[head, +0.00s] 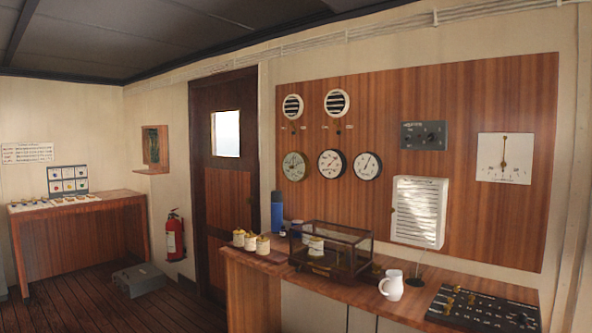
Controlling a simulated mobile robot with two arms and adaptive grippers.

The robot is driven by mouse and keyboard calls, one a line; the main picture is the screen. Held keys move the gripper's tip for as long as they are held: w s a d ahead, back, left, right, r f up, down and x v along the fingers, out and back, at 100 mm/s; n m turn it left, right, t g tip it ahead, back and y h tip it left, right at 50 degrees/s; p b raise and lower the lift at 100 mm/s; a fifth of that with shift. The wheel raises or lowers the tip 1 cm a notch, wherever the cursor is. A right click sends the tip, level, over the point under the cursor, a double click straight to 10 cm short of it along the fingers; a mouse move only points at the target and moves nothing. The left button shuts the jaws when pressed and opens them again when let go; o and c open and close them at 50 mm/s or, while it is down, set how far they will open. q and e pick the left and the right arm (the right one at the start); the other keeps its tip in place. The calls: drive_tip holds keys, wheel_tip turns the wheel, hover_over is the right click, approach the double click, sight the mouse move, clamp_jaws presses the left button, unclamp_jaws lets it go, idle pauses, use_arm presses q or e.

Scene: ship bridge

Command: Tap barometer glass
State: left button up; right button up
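Three round dials hang in a row on the wooden wall panel: a brass-rimmed one (294,166) at the left, a dark-rimmed one (332,163) in the middle and another dark-rimmed one (367,166) at the right. Their faces are too small to read, so I cannot tell which is the barometer. A glass-sided case (351,232) with a dark frame stands on the counter below them, with a pale drum-like object (316,246) inside. Neither of my grippers shows in the head view.
The counter (395,305) also holds a white mug (391,285), several small jars (250,241), a blue flask (277,211) and a black switch panel (482,310). A grey case (138,279) lies on the floor near the red extinguisher (174,237).

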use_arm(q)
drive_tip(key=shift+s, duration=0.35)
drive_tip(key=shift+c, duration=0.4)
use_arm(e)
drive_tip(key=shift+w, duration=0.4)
